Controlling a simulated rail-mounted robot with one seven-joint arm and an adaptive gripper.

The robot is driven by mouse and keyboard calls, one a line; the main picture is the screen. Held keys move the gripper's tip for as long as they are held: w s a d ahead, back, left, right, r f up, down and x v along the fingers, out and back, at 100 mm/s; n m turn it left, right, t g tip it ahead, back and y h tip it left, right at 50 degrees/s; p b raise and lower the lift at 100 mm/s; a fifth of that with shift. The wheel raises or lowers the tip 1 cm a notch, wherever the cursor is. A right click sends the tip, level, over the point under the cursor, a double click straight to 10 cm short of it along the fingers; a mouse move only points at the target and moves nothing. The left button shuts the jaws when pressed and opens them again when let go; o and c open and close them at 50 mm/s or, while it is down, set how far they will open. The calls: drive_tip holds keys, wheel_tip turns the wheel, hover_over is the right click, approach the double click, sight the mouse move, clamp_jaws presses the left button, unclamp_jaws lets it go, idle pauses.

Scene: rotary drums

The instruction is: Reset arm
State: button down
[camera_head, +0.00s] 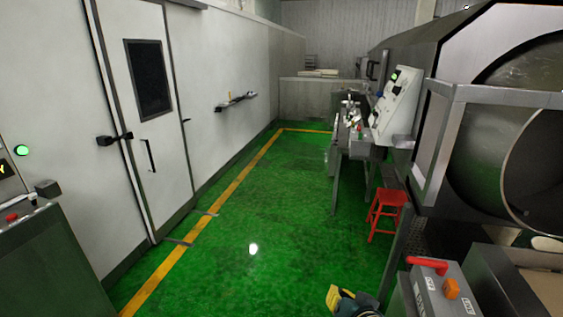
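My arm and gripper cannot be made out in the head view. A yellow and dark blue object (349,301) is cut off by the bottom edge, right of centre; I cannot tell what it is. The large rotary drum (525,160) stands on the right with its round opening towards the aisle. A sloped control panel (396,105) with a green light stands beyond it.
A red stool (387,214) stands beside the drum frame. A grey box (440,292) with a red handle and an orange switch is at bottom right. A white door (150,110) and a dark console (48,262) are on the left. The green floor (255,205) between is clear.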

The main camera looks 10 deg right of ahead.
drive_tip(key=s+a+r+n+t+y, duration=0.1)
drive_tip(key=s+a+r+n+t, duration=0.1)
drive_tip(key=a+r, duration=0.55)
drive_tip(key=s+a+r+n+t, duration=0.25)
drive_tip(key=a+r, duration=0.35)
drive_tip(key=r, duration=0.3)
drive_tip(key=s+r+t+h, duration=0.2)
drive_tip(key=s+r+t, duration=0.4)
drive_tip(key=s+r, duration=0.8)
wheel_tip(320, 180, up, 23)
drive_tip(key=w+p, duration=0.1)
drive_tip(key=p, duration=2.1)
drive_tip(key=shift+w+d, duration=0.2)
drive_tip(key=shift+d, duration=0.1)
